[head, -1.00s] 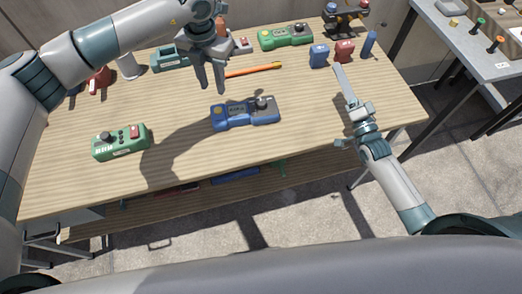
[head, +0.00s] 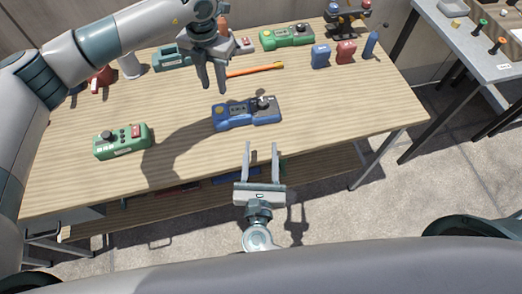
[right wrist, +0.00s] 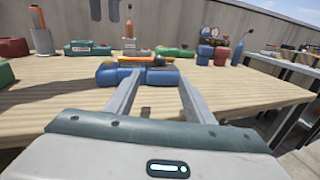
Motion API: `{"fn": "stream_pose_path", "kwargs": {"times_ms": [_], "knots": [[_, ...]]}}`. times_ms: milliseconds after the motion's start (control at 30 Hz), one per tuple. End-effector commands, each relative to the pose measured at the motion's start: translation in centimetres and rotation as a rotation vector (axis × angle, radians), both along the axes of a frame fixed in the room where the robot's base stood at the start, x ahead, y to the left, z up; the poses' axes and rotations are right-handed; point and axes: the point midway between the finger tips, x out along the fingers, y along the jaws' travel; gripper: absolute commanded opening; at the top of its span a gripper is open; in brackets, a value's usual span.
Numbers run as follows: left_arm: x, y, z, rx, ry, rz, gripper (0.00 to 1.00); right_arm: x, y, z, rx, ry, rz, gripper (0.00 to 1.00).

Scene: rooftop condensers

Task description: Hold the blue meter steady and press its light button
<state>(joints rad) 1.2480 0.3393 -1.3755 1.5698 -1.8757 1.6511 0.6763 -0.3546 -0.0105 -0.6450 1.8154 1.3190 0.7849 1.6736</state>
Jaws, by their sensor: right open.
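The blue meter (head: 232,118) lies on the wooden table near its middle. It has a yellow button at its left end, a small display and a dark knob at its right end. It also shows in the right wrist view (right wrist: 160,77), ahead of and between my fingers. My left gripper (head: 214,86) hangs above the table, behind and left of the meter, open and empty. Its finger tips show at the top of the right wrist view (right wrist: 104,18). My right gripper (head: 262,146) is open and empty at the table's front edge, pointing at the meter without touching it.
A green control box (head: 122,141) stands at the left front. A green meter (head: 287,36), an orange tool (head: 256,69) and blue and red boxes (head: 345,51) lie farther back. A grey side table (head: 480,50) stands at the right. The wood around the blue meter is mostly clear.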

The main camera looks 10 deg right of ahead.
Motion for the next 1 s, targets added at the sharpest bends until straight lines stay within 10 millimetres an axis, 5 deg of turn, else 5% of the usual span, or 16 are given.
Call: {"fn": "stream_pose_path", "kwargs": {"times_ms": [567,1000], "knots": [[0.0,0.0,0.0,0.000,0.000,0.000,0.31,1.4,-0.3,0.0,-0.005,-0.002,0.000,0.48],[0.0,0.0,0.0,0.000,0.000,0.000,0.31,7.8,-1.3,0.1,-0.007,-0.004,0.000,0.48]]}}
